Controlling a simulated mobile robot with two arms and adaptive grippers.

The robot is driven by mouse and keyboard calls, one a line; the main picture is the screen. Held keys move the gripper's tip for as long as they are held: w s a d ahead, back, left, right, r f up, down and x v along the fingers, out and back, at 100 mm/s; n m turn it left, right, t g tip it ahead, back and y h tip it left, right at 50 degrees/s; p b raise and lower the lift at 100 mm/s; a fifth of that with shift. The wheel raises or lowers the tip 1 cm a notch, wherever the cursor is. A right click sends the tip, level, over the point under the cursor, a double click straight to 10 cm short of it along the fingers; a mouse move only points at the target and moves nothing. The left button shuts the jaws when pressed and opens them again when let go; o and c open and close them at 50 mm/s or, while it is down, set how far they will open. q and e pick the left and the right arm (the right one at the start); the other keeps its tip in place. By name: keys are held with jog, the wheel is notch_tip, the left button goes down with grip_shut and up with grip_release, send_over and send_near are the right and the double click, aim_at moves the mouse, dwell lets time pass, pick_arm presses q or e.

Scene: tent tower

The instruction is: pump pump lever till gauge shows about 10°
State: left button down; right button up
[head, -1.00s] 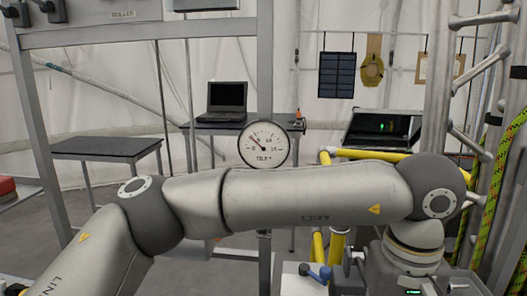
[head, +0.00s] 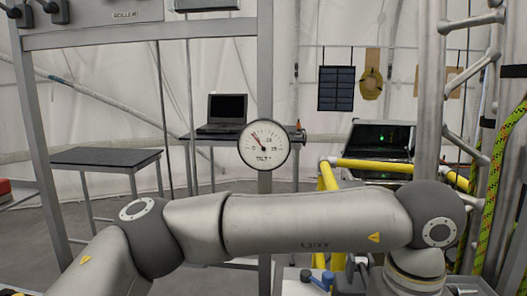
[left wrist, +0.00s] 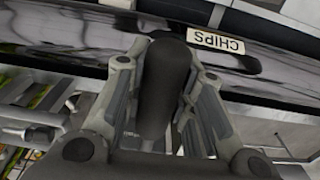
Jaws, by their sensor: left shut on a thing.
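The round white tilt gauge (head: 264,148) hangs on a grey upright post in the middle of the head view. Its needle points up and left, a little past the 0 mark; the small digits are hard to read. In the left wrist view my left gripper (left wrist: 165,78) is shut around a dark, rounded handle (left wrist: 166,65), which looks like the pump lever's grip. In the head view my left arm crosses below the gauge, and its gripper is out of sight. The lever's base is not clearly visible. My right gripper is in neither view.
A dark glossy body with a "CHIPS" label (left wrist: 216,42) lies behind the handle. Yellow rails (head: 375,165) and a blue-handled part (head: 319,279) are near my arm at right. A laptop (head: 222,112) stands on a table behind.

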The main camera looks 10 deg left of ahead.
pick_arm(q)
jog(key=shift+w+f+b, duration=0.1)
jog(key=shift+f+b, duration=0.65)
jog(key=shift+f, duration=0.5)
jog(key=shift+r, duration=0.15)
jog(key=shift+w+r+p, duration=0.3)
jog(key=shift+r+p, duration=0.45)
jog(key=shift+r, duration=0.25)
jog(key=shift+w+r+p, duration=0.25)
jog(key=shift+r+p, duration=0.45)
jog(key=shift+r, duration=0.25)
jog(key=shift+w+r+p, duration=0.25)
jog(key=shift+r+p, duration=0.25)
jog(key=shift+r, duration=0.1)
jog(key=shift+w+r+p, duration=0.25)
jog(key=shift+r+p, duration=0.25)
jog(key=shift+r, duration=0.1)
jog(key=shift+w+r+p, duration=0.25)
jog(key=shift+r+p, duration=0.25)
jog(key=shift+r, duration=0.1)
